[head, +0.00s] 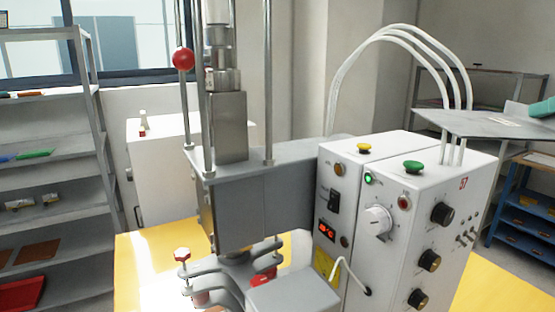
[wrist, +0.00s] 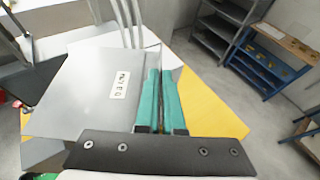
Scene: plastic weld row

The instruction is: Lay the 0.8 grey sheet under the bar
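The grey sheet (head: 470,124) is a flat, thin plate with a white label, held in the air above the right part of the white machine cabinet. It fills the left of the wrist view (wrist: 75,95); its label is turned and hard to read. My gripper (head: 545,108) has teal fingers, partly cut off at the right edge of the head view. In the wrist view my gripper (wrist: 160,85) is shut on the sheet's edge. The press head (head: 235,205) stands left of the sheet, apart from it. I cannot clearly make out the bar beneath it.
The white cabinet (head: 400,200) with knobs and buttons stands between the press and the sheet. White hoses (head: 400,38) arch up behind the sheet. A red-knobbed clamp (head: 182,256) sits at the press front. The yellow table (head: 150,265) lies below. Blue shelving (head: 520,212) stands right.

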